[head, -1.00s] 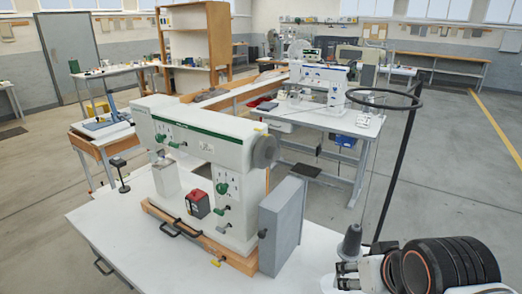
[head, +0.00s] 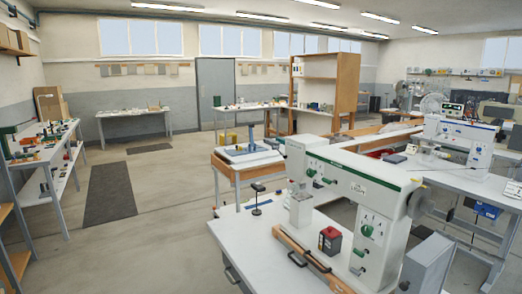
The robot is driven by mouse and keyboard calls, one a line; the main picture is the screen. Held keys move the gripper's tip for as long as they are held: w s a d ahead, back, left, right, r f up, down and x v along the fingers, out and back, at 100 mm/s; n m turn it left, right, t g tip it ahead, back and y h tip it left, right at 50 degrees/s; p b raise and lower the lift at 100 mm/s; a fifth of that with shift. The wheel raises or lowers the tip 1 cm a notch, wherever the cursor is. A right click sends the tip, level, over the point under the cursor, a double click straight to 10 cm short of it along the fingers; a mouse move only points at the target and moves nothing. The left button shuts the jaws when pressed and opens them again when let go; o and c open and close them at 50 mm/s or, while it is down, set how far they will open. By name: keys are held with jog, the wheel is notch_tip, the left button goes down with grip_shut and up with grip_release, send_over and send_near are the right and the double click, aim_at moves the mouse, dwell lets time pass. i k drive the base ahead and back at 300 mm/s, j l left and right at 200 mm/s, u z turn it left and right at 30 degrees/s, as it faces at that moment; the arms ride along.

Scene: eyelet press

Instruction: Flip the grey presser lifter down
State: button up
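A white sewing machine (head: 345,178) with a green stripe stands on the white table (head: 250,250), at the lower right of the head view. Its head end (head: 300,205) points left, and a grey handwheel (head: 420,203) is at its right end. Green knobs (head: 366,231) show on its front. I cannot pick out the grey presser lifter at this size, nor tell whether it is up or down. A second white machine (head: 455,137) stands on a table farther back right. My gripper is not in view.
A red and black box (head: 330,240) sits by the machine, near a wooden strip (head: 300,252) with black handles. A grey box (head: 425,265) is at the right. A small black stand (head: 258,198) is on the table's left part. Open floor (head: 150,235) lies left.

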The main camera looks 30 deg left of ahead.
aim_at(276, 148)
jog(key=j, duration=0.7)
jog(key=k+j, duration=0.1)
jog(key=j, duration=0.6)
jog(key=i+j, duration=0.65)
jog(key=j, duration=0.25)
jog(key=i+j, duration=0.35)
jog(key=j, duration=0.15)
jog(key=i+j, duration=0.7)
jog(key=j, duration=0.2)
jog(key=i+j, duration=0.1)
jog(key=j, duration=0.2)
